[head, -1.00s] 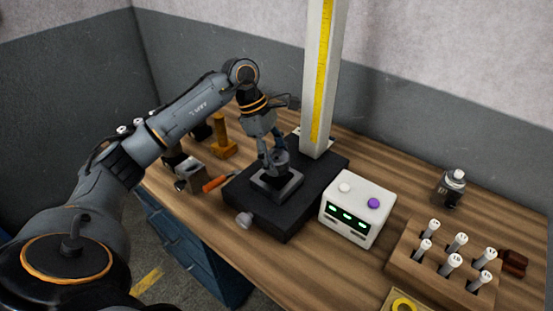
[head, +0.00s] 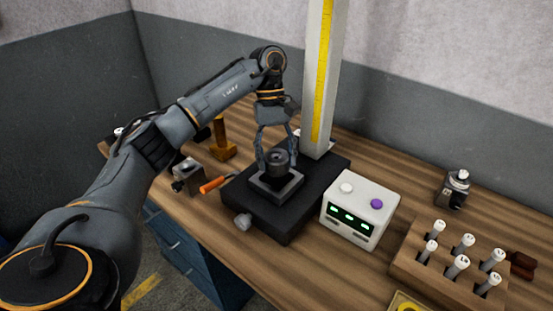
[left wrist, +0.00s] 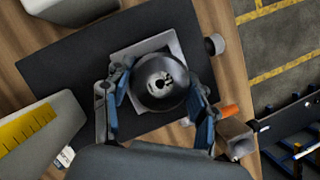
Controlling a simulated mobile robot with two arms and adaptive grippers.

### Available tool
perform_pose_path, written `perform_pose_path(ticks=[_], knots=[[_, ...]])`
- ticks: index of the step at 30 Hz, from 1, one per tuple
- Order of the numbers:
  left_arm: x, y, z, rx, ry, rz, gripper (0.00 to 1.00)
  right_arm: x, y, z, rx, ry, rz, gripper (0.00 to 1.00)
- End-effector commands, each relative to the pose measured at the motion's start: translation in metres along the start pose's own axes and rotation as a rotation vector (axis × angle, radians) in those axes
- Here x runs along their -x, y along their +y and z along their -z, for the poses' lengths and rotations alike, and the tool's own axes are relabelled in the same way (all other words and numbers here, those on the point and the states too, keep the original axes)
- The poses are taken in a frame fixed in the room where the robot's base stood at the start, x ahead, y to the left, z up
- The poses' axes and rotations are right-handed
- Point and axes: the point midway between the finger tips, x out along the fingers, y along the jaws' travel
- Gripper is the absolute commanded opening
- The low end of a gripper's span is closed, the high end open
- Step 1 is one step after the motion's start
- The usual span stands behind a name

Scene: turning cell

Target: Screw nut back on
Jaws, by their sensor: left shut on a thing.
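The nut looks like a dark round metal piece with a central hole (left wrist: 160,82) in the left wrist view. It sits on a square grey block (head: 276,186) on the black base plate (head: 250,212). My left gripper (head: 277,165) comes down from above with a finger on each side of the round piece, and is shut on it. In the left wrist view the blue-padded fingers (left wrist: 158,100) lie along both sides of it. Its underside and any thread are hidden. My right gripper is not in view.
A tall column with a yellow scale (head: 322,80) rises behind the plate. A white box with green displays (head: 358,212) stands to the right. A wooden rack of numbered pegs (head: 440,262) is at front right. An orange-handled tool (head: 213,185) lies left.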

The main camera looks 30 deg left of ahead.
Motion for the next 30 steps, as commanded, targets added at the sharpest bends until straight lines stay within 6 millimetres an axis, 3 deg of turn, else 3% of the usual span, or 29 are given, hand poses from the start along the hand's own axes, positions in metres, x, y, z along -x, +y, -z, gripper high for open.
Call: perform_pose_path(ticks=[1,5,19,27,30], knots=[[0.008,0.001,-0.003,-0.067,0.002,0.030,0.21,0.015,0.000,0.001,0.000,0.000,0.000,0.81],[0.006,0.001,-0.002,-0.229,0.002,0.098,0.21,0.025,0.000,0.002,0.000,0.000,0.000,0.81],[0.003,0.001,-0.001,-0.351,0.002,0.144,0.21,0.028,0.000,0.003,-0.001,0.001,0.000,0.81],[0.003,0.001,-0.001,-0.654,0.004,0.270,0.21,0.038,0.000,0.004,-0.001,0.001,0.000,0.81],[0.002,0.001,-0.001,-0.690,0.002,0.285,0.21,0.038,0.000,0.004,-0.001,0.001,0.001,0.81]])
